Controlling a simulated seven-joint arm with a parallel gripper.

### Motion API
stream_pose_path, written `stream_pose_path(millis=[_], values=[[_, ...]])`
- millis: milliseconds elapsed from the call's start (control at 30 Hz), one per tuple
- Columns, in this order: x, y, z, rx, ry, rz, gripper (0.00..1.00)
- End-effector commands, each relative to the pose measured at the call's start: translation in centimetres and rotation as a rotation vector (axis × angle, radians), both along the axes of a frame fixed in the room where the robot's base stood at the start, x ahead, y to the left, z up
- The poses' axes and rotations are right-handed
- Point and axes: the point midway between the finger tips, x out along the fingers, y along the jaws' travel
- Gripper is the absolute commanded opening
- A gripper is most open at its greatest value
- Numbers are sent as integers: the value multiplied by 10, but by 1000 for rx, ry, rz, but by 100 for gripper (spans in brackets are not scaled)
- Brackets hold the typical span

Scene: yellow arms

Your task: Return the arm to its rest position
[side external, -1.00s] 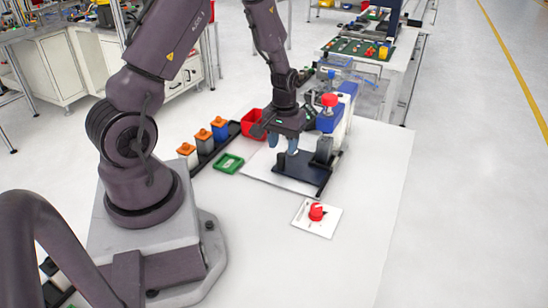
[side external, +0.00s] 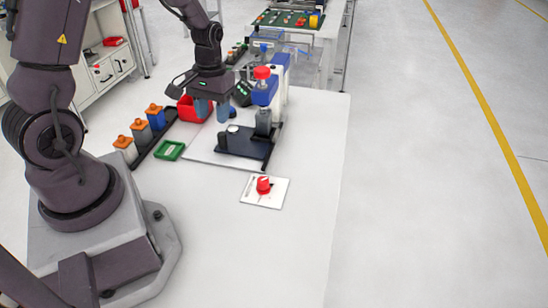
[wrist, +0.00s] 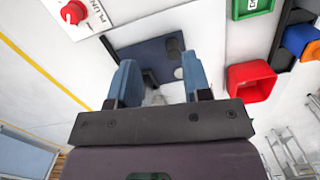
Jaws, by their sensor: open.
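My gripper (side external: 212,111) hangs with its two blue fingers pointing down, above the table at the left end of the dark fixture plate (side external: 246,146). Its fingers are apart with nothing between them; the wrist view shows the same open gap (wrist: 158,75). A small pale disc (side external: 233,128) sits at the fixture's left end, clear of the fingers. The dark fixture plate also shows beyond the fingers in the wrist view (wrist: 146,50). My arm reaches out over the table, bent at the elbow.
A press with a red top (side external: 262,73) stands right of my gripper. A red bin (side external: 190,112) is close at its left. Nearby are a green tray (side external: 169,151), several orange-topped containers (side external: 154,110) and a red knob panel (side external: 264,190). The front table is clear.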

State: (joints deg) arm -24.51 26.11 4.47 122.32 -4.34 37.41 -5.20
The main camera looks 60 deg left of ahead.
Motion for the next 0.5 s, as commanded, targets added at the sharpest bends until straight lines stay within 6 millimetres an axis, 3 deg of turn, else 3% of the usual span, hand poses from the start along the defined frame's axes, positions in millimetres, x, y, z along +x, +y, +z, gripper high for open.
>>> stream_pose_path(millis=[33,200,500], values=[[-1,-11,19,3,-20,-41,45],[-13,-48,77,25,-92,-192,45],[-56,-112,161,109,-297,-462,45]])
